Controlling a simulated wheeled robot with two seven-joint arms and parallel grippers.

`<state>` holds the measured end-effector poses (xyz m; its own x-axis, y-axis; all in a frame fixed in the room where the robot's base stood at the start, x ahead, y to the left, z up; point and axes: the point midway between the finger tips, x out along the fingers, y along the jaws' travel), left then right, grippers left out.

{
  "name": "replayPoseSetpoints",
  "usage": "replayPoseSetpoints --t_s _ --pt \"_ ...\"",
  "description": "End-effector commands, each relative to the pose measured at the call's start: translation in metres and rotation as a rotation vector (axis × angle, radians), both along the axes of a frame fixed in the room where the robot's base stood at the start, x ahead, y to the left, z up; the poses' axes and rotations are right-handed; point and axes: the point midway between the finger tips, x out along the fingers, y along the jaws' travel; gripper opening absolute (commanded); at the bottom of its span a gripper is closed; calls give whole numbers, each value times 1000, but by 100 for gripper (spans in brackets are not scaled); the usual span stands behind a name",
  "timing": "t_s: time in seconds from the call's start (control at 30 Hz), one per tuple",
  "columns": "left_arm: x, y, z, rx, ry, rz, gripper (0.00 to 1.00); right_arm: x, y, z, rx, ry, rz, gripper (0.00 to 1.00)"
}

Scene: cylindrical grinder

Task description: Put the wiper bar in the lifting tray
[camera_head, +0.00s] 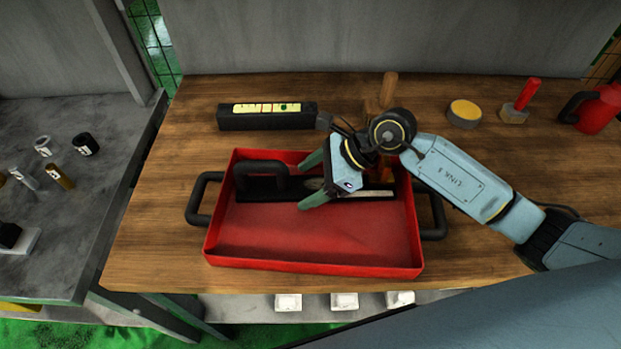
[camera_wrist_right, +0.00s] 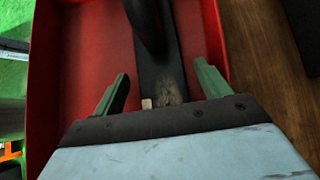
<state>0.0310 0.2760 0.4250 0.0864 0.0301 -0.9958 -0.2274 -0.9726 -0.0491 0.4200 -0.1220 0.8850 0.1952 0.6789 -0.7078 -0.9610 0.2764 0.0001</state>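The lifting tray (camera_head: 314,249) is a red open box with black side handles, standing on the wooden bench. The wiper bar (camera_head: 262,184) is a dark long bar with a raised black handle, lying inside the tray along its back part. My right gripper (camera_head: 308,184) is over the tray with its green fingers spread around the middle of the bar, apart from it. In the right wrist view the bar (camera_wrist_right: 158,75) runs between the two open fingers (camera_wrist_right: 160,88), and the red tray floor (camera_wrist_right: 92,60) shows on both sides. My left gripper is not in view.
A black box with a yellow label (camera_head: 266,117) stands behind the tray. A yellow-topped round tin (camera_head: 463,113), a red-handled tool (camera_head: 522,99) and a red can (camera_head: 597,110) stand at the back right. The bench's left front (camera_head: 150,255) is clear.

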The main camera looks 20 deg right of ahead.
Motion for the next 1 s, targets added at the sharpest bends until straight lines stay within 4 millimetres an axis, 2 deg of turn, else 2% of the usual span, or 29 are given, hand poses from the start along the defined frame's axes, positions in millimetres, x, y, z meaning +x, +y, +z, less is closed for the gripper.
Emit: replayPoseSetpoints --t_s 0.27,0.37,0.73,1.0 --pt "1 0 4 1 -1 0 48 0 0 4 1 0 0 76" --pt "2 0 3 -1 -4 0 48 -2 -11 12 -3 -1 -2 76" --pt "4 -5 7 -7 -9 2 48 -18 -63 67 -5 -2 -1 76" --pt "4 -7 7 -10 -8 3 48 -23 -81 86 0 0 0 76"
